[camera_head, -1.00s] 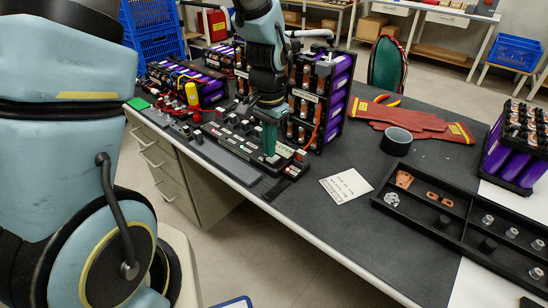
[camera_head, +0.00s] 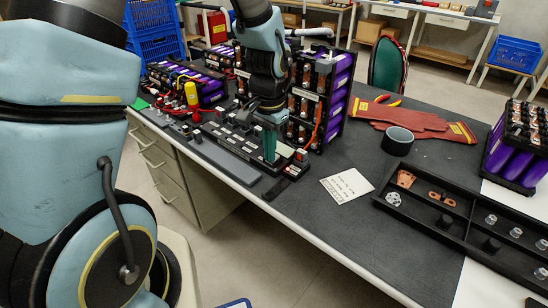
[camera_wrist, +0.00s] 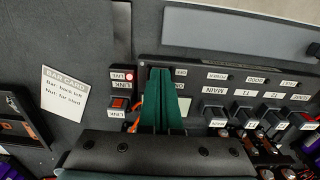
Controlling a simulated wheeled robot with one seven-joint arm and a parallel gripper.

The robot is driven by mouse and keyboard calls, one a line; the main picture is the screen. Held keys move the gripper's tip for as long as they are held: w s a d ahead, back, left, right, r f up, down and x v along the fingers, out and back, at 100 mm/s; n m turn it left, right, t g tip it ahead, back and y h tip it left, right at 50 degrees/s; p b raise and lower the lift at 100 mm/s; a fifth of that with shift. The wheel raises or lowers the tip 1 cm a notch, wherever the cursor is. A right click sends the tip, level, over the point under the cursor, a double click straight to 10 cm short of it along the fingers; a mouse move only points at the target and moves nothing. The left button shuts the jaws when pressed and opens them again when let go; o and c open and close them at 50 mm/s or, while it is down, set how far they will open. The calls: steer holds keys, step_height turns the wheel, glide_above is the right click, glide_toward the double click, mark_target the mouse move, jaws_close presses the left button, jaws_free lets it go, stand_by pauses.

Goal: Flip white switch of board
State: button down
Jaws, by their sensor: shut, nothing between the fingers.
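The board (camera_head: 232,146) is a long black panel with rows of labels and dark switches, lying along the table's near edge; it also shows in the wrist view (camera_wrist: 210,66). My gripper (camera_head: 269,160) is shut and empty, with its green fingers pointing down at the board's right part. In the wrist view the fingers (camera_wrist: 161,72) lie side by side over the board, beside OFF and ON labels. A pale plate (camera_wrist: 186,106) shows just right of them. I cannot make out the white switch; the fingers may hide it. Contact with the board cannot be told.
A small unit with a red lamp (camera_wrist: 129,77) and an orange-red rocker (camera_wrist: 118,103) sits left of the fingers. A white bar card (camera_head: 347,186) lies on the table. Battery modules (camera_head: 320,98) stand close behind the board. A black parts tray (camera_head: 470,228) lies right.

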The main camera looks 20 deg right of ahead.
step_height(320, 180, up, 7)
steer(key=p, duration=0.6)
stand_by(0.3)
